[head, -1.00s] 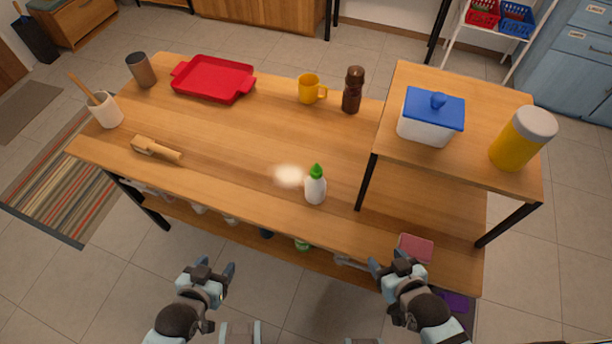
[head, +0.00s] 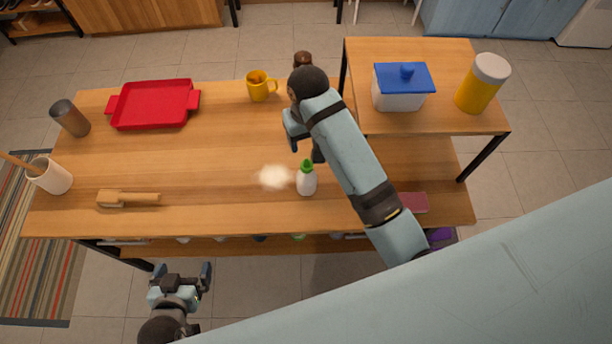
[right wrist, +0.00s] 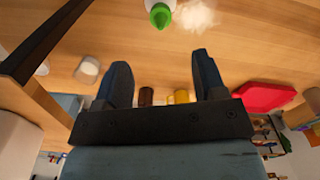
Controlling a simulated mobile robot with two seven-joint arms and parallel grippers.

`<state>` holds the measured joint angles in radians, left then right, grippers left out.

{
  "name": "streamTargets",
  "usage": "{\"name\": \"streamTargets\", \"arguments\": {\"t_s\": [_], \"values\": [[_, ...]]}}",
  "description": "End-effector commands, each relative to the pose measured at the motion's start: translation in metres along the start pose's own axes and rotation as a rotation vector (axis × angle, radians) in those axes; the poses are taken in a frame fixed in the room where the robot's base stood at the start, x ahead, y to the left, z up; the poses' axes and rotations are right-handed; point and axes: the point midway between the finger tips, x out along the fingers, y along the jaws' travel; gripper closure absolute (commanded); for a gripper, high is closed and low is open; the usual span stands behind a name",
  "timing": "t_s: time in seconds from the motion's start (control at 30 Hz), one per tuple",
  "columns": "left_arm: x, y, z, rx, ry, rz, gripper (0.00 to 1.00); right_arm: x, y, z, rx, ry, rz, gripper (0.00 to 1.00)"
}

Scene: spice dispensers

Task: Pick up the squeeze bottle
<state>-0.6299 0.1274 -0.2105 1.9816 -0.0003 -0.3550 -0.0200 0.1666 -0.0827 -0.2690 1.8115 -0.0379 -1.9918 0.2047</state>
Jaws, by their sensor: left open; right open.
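The squeeze bottle (head: 306,180) is white with a green cap and stands upright on the wooden table (head: 215,160), beside a pale powdery patch (head: 276,177). In the right wrist view the bottle (right wrist: 160,14) shows at the top edge, its green cap toward the camera. My right gripper (head: 305,143) is above the table, a little beyond the bottle in the head view. Its two fingers (right wrist: 160,82) are apart with nothing between them, and it does not touch the bottle. My left gripper (head: 192,272) is open and empty in front of the table's near edge.
A brown mill (head: 303,60), partly hidden by my right arm, and a yellow mug (head: 261,86) stand behind. A red tray (head: 153,104) and wooden brush (head: 128,198) lie left. A raised shelf (head: 445,118) at right holds a blue-lidded container (head: 401,88) and yellow jar (head: 482,84).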

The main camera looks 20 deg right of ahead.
Motion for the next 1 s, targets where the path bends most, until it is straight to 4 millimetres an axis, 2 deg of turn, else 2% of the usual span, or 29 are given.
{"name": "streamTargets", "arguments": {"t_s": [0.1,0.33,0.57,0.77,0.9,1.0], "values": [[0.001,0.001,0.004,-0.003,-0.003,0.001,0.00,0.025,0.000,0.002,0.000,-0.009,0.002,0.36],[-0.002,0.002,0.000,-0.005,-0.003,0.001,0.00,0.066,0.000,0.001,0.000,-0.006,0.002,0.36],[-0.001,0.001,-0.004,-0.004,0.002,-0.001,0.00,0.083,0.000,0.001,0.000,-0.004,0.001,0.36],[-0.003,-0.002,-0.015,-0.011,0.008,-0.006,0.00,0.110,-0.002,-0.002,0.000,-0.007,0.002,0.36],[-0.001,-0.003,-0.013,-0.027,0.004,-0.012,0.00,0.127,-0.002,-0.002,0.000,-0.003,0.001,0.36],[0.001,-0.001,-0.010,-0.037,-0.002,-0.014,0.00,0.132,-0.002,-0.002,0.000,-0.003,0.001,0.36]]}}
